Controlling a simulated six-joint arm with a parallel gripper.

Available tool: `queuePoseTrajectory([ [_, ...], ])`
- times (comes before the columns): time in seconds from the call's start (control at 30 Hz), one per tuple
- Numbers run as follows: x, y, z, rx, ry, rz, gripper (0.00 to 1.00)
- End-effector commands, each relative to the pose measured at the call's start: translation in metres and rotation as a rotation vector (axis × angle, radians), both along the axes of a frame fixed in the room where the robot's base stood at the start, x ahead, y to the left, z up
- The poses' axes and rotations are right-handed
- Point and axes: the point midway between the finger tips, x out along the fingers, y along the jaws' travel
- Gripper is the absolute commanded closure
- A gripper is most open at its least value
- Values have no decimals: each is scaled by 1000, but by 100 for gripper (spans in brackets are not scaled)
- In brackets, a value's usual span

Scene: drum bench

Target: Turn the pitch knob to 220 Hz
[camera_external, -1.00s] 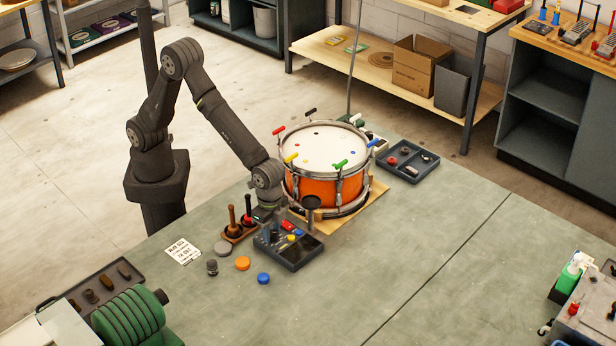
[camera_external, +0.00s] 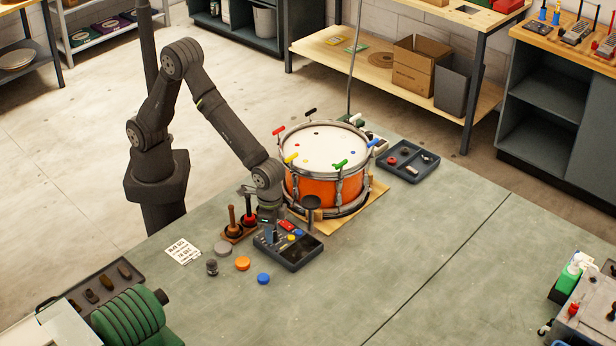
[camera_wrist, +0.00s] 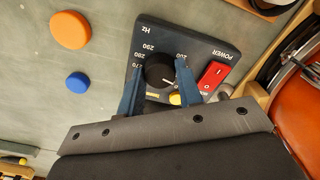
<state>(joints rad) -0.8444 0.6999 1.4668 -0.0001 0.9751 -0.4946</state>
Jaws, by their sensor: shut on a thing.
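The pitch box (camera_external: 292,252), dark grey, lies on the bench in front of the drum. Its black round pitch knob (camera_wrist: 158,70) sits between the two blue fingers of my gripper (camera_wrist: 160,78) in the wrist view. The gripper is shut on the knob, one finger on each side. A short white pointer line shows on the knob's lower right. White figures including 290, 270 and 200 and the mark Hz are printed around it; fingers hide part of the scale. In the external view my gripper (camera_external: 273,231) is down at the box and the knob is hard to see.
The red power switch (camera_wrist: 213,75) and a yellow button (camera_wrist: 176,99) sit close to the knob. The orange drum (camera_external: 318,190) stands behind the box. Orange (camera_external: 242,263) and blue (camera_external: 263,278) discs lie in front; bench space to the right is clear.

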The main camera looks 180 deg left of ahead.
Motion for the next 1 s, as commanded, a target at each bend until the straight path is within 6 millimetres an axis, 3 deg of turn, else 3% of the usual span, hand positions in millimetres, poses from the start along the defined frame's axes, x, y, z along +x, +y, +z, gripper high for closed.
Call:
queuePoseTrajectory([
  [0.27,0,0,0,1,-1,0,91],
  [0.3,0,0,0,1,-1,0,60],
  [0.4,0,0,0,1,-1,0,46],
  [0.77,0,0,7,1,-1,-1,46],
  [1.0,1,1,52,5,-4,-1,46],
])
